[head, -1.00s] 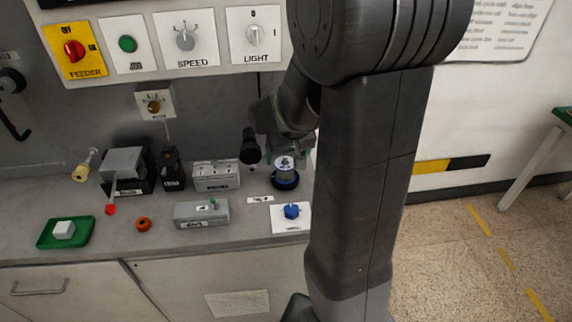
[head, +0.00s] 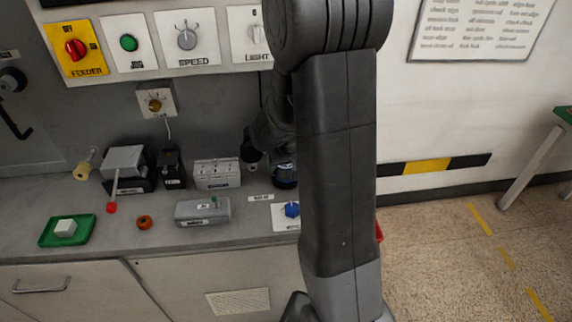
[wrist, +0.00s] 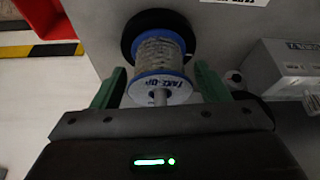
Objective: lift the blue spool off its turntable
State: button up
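The blue spool (wrist: 160,55) shows in the wrist view, with blue flanges, a grey wound middle and a "TAKE-UP" label on its near face. It sits on a dark round turntable (wrist: 133,33). My gripper (wrist: 160,76) has its two green fingers spread, one on each side of the spool. The fingers look apart from it, though the gap by the near flange is narrow. In the head view the dark turntable (head: 284,178) is partly visible, and my arm hides most of the spool and the gripper.
A grey labelled box (wrist: 283,68) stands right of the spool in the wrist view. In the head view, a white plate with a blue knob (head: 292,210) lies in front of the turntable. A grey switch box (head: 202,210) and a green tray (head: 50,240) are further left.

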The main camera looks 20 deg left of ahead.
jog(key=c, duration=0.8)
jog(key=shift+r, duration=0.1)
jog(key=shift+c, duration=0.2)
jog(key=shift+r+p, duration=3)
jog(key=shift+r, duration=1.3)
jog(key=shift+r+p, duration=1)
jog(key=shift+r, duration=0.7)
